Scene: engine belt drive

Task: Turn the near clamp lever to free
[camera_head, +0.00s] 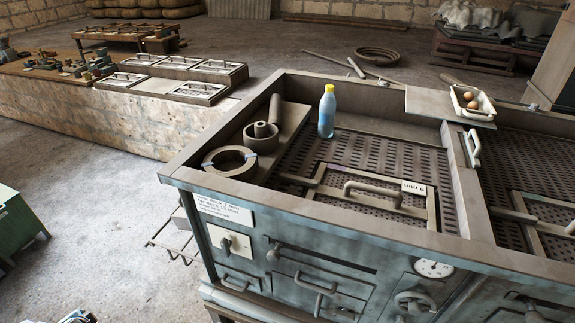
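I cannot pick out a belt drive or a clearly recognisable clamp lever. The front of a grey-green metal bench has a small lever on a pale plate (225,243) at its left. A round fitting with a curved handle (415,303) is low on the right of the same front, under a dial. A pale upright handle (474,148) is on the divider at the right. I cannot tell whether any of these is the near clamp lever. Neither gripper shows clearly. A sliver of a pale, dark-edged part (76,316) is at the bottom left edge; I cannot tell what it is.
The bench tray's rim (330,222) encloses perforated plates, a handled frame (385,192), a blue bottle with a yellow cap (327,112) and a ring (229,161). Open floor (90,210) lies left of the bench.

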